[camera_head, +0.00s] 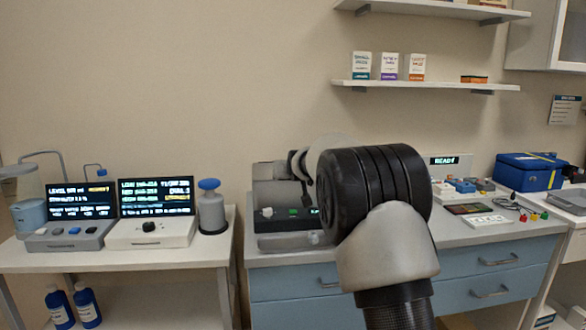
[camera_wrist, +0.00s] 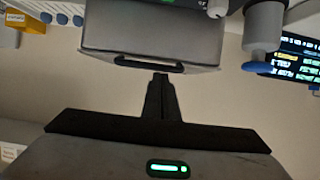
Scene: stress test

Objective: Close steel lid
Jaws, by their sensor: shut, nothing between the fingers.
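The steel lid (camera_wrist: 150,35) fills the top middle of the wrist view as a grey panel with a dark bar handle (camera_wrist: 165,66) along its near edge. It appears to be raised, with the wall visible beyond its edge. My gripper (camera_wrist: 161,80) is shut and empty, its dark fingertips just short of the handle in the picture; whether they touch it, I cannot tell. In the head view, the grey device (camera_head: 290,240) with the lid stands on the left end of the blue-drawer bench. My gripper (camera_head: 306,180) is in front of it, and my arm hides its right part.
Left of the device, a white table holds two units with lit screens (camera_head: 155,197) and a grey bottle with a blue cap (camera_head: 211,212). A gap separates table and bench. A blue box (camera_head: 527,172) and small items sit on the bench's right. Shelves (camera_head: 425,86) hang above.

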